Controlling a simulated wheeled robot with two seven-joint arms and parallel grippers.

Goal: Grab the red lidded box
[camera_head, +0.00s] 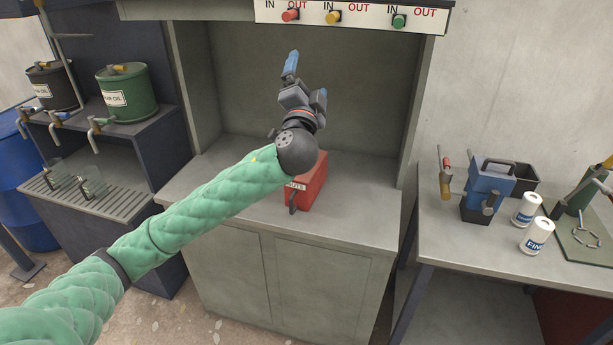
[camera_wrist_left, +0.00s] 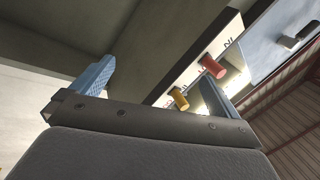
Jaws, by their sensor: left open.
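The red box (camera_head: 312,188) sits on the grey counter of the cabinet bay in the head view. A pale label and a dark latch or handle show on its front. My left forearm and wrist cover its upper left part, so its lid is mostly hidden. My left gripper (camera_head: 305,82) is above and beyond the box, pointing up, open and empty. In the left wrist view its two blue fingers (camera_wrist_left: 160,85) stand wide apart with nothing between them. The box does not show in that view. My right gripper is not in view.
A panel (camera_head: 365,15) with red, yellow and green knobs hangs above the bay. The bay's side walls flank the counter. Oil drums with taps (camera_head: 127,95) stand left. A right-hand bench (camera_head: 460,245) holds a blue tool, a dark bin and white rolls. The counter's right front is clear.

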